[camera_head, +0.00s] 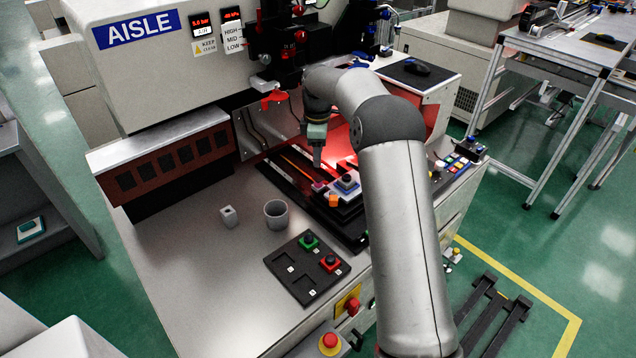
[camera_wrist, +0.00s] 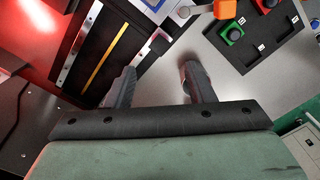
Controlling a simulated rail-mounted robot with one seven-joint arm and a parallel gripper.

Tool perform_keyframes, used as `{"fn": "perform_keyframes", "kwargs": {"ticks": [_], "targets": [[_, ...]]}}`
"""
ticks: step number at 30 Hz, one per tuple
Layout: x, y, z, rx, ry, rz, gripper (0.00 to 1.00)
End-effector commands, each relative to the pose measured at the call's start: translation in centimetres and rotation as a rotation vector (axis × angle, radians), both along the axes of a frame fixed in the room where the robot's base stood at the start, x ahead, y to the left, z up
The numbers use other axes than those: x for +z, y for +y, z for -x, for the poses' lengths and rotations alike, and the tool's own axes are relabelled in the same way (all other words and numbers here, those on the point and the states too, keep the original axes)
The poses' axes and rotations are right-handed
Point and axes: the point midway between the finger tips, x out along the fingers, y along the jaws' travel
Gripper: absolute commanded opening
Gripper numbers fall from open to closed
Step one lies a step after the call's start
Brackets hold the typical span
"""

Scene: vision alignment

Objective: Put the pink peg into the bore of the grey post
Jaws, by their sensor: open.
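A small pink piece (camera_head: 319,186), which looks like the pink peg, sits at the left side of the machine's stage. It also shows in the wrist view (camera_wrist: 161,36), beyond the fingertips; its full shape is unclear. My gripper (camera_head: 317,157) points down above the stage area. In the wrist view its two fingers (camera_wrist: 159,76) are apart, with nothing between them. A small light-grey block with a dark opening on top (camera_head: 228,216), probably the grey post, stands upright on the bench at left, well apart from my gripper.
A grey cup (camera_head: 276,214) stands right of the light-grey block. A black button panel (camera_head: 307,268) lies near the bench's front. An orange block (camera_head: 333,200) and a white stage (camera_head: 346,188) with a dark knob are close to the pink piece. The bench's left part is clear.

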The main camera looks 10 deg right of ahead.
Motion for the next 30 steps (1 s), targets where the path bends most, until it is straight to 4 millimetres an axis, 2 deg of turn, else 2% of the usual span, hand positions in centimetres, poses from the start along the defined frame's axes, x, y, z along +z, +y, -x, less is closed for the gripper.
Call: {"fn": "perform_keyframes", "kwargs": {"ticks": [3,13,21,29,30], "targets": [[-2.2,0.0,0.1,-0.001,0.003,0.000,0.49],[-5.0,0.0,0.1,-0.001,0.002,-0.001,0.49],[-8.7,-0.1,0.1,0.000,0.002,-0.001,0.49],[-9.2,-0.1,0.0,-0.001,-0.001,0.000,0.49],[-9.2,-0.1,0.0,-0.001,-0.001,0.000,0.46]]}}
